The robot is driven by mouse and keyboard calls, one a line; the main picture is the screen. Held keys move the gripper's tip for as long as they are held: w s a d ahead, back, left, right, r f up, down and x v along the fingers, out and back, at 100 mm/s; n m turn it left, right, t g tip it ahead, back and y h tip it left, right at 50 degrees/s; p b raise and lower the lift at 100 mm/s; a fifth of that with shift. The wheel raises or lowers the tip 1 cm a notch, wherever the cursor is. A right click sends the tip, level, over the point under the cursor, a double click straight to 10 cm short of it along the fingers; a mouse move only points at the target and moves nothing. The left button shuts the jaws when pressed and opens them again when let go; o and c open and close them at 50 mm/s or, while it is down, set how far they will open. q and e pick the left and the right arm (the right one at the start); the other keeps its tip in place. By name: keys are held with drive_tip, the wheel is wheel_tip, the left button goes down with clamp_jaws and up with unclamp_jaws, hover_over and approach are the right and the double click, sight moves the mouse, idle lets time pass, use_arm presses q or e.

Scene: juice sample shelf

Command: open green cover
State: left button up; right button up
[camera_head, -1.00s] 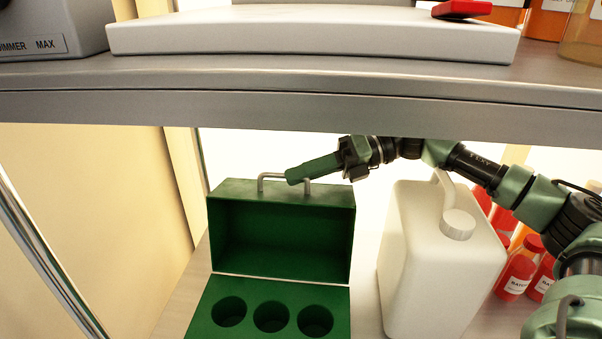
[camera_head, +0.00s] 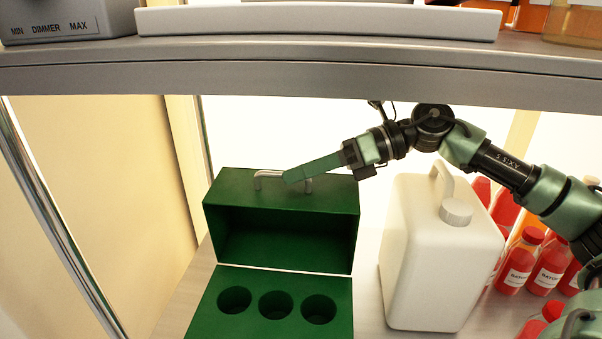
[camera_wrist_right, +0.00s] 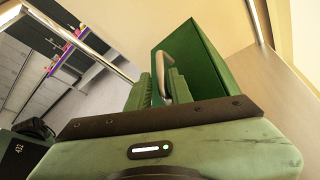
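The green box stands on the lower shelf in the head view. Its cover (camera_head: 280,190) is raised on edge, with its hollow side facing me. Its base (camera_head: 222,325) shows three round holes. A silver handle (camera_head: 265,174) sits on top of the cover, partly hidden by my right gripper (camera_head: 291,176). The wrist view shows the handle (camera_wrist_right: 159,65) between the fingers of my right gripper (camera_wrist_right: 158,85), which look closed on it with little gap. The cover (camera_wrist_right: 205,60) lies just beyond. My left gripper is not in view.
A white jug (camera_head: 430,270) stands just right of the box, below my right arm. Red-capped bottles (camera_head: 518,262) stand behind and right of it. The upper shelf edge (camera_head: 300,80) runs across above my arm. A metal post (camera_head: 50,210) is at the left.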

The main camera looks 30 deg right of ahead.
sight(328, 189)
drive_tip(key=shift+d, duration=0.1)
